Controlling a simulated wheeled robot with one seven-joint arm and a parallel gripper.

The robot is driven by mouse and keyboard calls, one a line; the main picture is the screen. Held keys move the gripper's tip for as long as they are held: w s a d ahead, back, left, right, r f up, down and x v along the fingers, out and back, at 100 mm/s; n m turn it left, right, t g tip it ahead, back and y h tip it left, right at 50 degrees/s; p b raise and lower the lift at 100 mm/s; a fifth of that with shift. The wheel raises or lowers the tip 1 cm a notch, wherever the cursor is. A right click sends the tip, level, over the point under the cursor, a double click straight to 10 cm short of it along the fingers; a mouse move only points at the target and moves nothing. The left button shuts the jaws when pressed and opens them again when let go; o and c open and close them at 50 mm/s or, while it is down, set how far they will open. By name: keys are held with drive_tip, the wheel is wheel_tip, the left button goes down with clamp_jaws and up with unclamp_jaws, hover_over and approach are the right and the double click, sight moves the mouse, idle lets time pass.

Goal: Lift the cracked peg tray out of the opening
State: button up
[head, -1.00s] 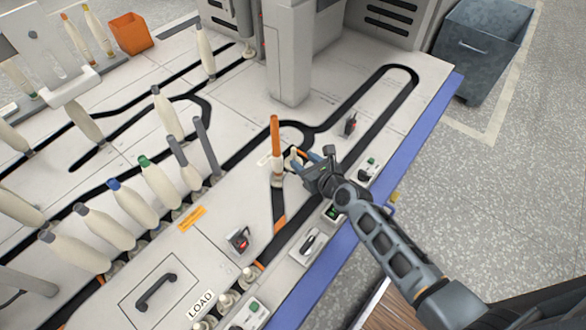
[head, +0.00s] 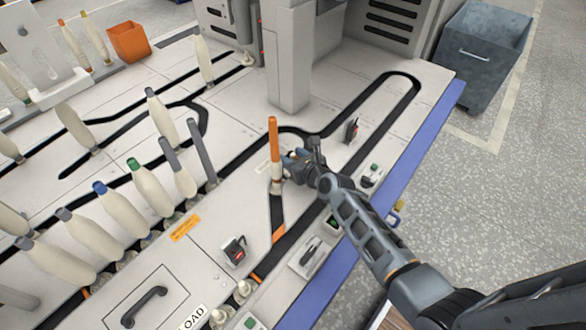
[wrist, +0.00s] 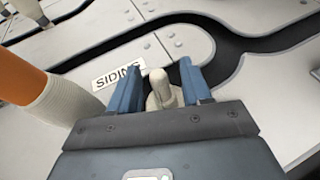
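In the wrist view a pale peg (wrist: 160,88) stands upright between the two blue fingers of my gripper (wrist: 158,82). The fingers straddle it, with narrow gaps seeming to show on both sides, so my gripper looks open. The peg's tray lies low between the fingers and is mostly hidden; no crack can be made out. In the head view my gripper (head: 290,162) is low over the siding, just right of an upright bobbin with an orange tube (head: 274,138), and it hides the peg. The bobbin also shows at the left of the wrist view (wrist: 55,98).
A SIDING label (wrist: 117,75) lies beside the black track. A grey column (head: 288,60) stands behind. Several bobbins (head: 150,188) line the track at left. A red-buttoned box (head: 235,250) and switches sit near the blue front edge (head: 385,200). A grey bin (head: 490,55) stands at right.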

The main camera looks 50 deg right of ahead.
clamp_jaws()
drive_tip(key=shift+r, duration=0.15)
idle(0.5)
